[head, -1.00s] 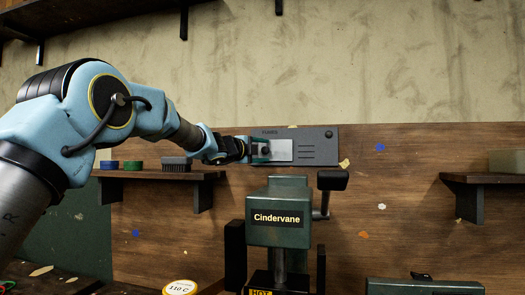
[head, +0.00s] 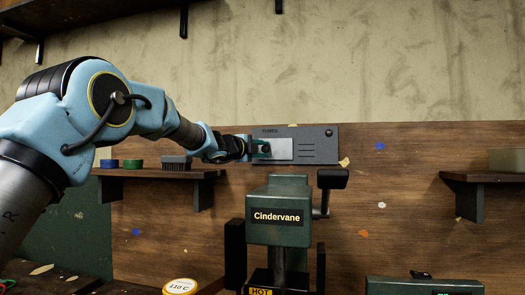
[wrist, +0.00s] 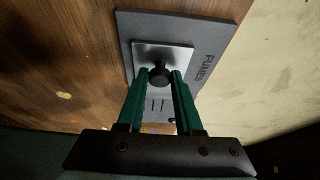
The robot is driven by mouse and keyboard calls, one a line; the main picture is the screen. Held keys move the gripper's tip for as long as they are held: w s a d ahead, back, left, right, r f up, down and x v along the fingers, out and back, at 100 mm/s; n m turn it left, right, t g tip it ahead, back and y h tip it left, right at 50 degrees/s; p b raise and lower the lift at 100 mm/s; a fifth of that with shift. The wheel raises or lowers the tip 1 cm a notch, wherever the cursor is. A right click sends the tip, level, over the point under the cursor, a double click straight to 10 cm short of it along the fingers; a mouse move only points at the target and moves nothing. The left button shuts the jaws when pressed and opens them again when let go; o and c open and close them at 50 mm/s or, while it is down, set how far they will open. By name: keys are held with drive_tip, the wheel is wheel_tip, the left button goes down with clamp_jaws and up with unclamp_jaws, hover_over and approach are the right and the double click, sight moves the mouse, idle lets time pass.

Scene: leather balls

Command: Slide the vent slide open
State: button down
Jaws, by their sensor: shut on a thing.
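The vent is a dark grey plate (head: 325,150) marked "FUMES" on the wooden back panel. A pale metal slide (head: 282,151) with a round dark knob (wrist: 160,78) lies on it. In the head view the slide is at the plate's left and middle, with several slots showing to its right. My gripper (head: 262,148) reaches in from the left. In the wrist view its green fingers stand on either side of the knob, shut on it. The fingers hide part of the vent plate and slots there.
A green press marked "Cindervane" (head: 278,220) with a dark crank handle (head: 332,179) stands below the vent. A shelf at left holds a brush (head: 176,163) and small tins (head: 132,164). Another shelf (head: 482,180) is at right. The wall above the vent is clear.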

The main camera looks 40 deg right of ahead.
idle(0.7)
drive_tip(key=s+d+b, duration=0.1)
drive_tip(key=s+d, duration=0.1)
drive_tip(key=s, duration=0.1)
drive_tip(key=s+d, duration=0.2)
drive_tip(key=s, duration=0.1)
drive_tip(key=s+d+b, duration=0.1)
drive_tip(key=s+d, duration=0.1)
drive_tip(key=s, duration=0.1)
drive_tip(key=shift+s+f+b, duration=0.1)
drive_tip(key=shift+f+b, duration=0.05)
drive_tip(key=shift+b, duration=0.2)
drive_tip(key=shift+s, duration=0.2)
drive_tip(key=shift+d, duration=0.1)
drive_tip(key=c, duration=0.8)
unclamp_jaws()
drive_tip(key=shift+s+d, duration=0.1)
drive_tip(key=shift+s, duration=0.05)
drive_tip(key=shift+o, duration=1.1)
drive_tip(key=a+b, duration=0.1)
drive_tip(key=a, duration=0.2)
drive_tip(key=s+a+b, duration=0.1)
drive_tip(key=a+b, duration=0.1)
drive_tip(key=a, duration=0.2)
drive_tip(key=a+b, duration=0.2)
drive_tip(key=a, duration=0.1)
drive_tip(key=shift+s+a, duration=0.35)
drive_tip(key=shift+a, duration=0.05)
